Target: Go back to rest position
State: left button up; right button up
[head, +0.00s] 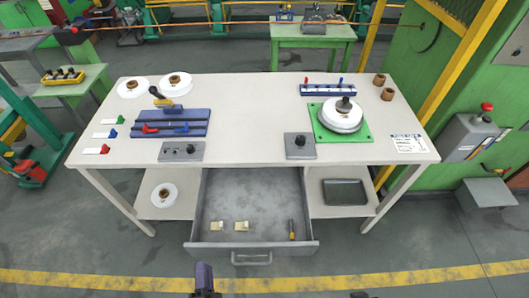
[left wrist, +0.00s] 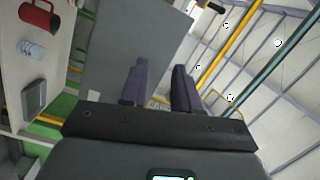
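My left gripper (head: 204,278) shows at the bottom edge of the head view, in front of the workbench and its open drawer. In the left wrist view its two dark fingers (left wrist: 159,82) stand apart with nothing between them. A small dark tip at the bottom edge of the head view, right of centre, seems to be my right gripper (head: 358,294). Almost all of it is out of frame. The white workbench (head: 245,150) stands ahead, apart from both grippers.
The grey drawer (head: 255,190) is pulled out towards me, holding several small items. The left wrist view shows a red mug (left wrist: 38,18). The floor before the bench is clear.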

pick_arm(q)
jog(key=w+a+r+n+g+h, duration=0.1)
jog(key=w+a+r+n+g, duration=0.1)
jog(key=a, duration=0.1)
jog(key=shift+w+r+n, duration=0.3)
jog(key=s+r+n+g+h+p, duration=0.2)
jog(key=s+r+n+g, duration=0.5)
jog(key=s+g, duration=0.5)
notch_tip(320, 180, up, 30)
jog(key=n+p, duration=0.1)
jog(key=p, duration=3)
notch_tip(320, 180, down, 53)
jog(key=b, duration=5.3)
jog(key=shift+a+f+b, duration=0.2)
jog(key=shift+a+b, duration=0.1)
jog(key=shift+a, duration=0.05)
jog(key=shift+w, duration=0.1)
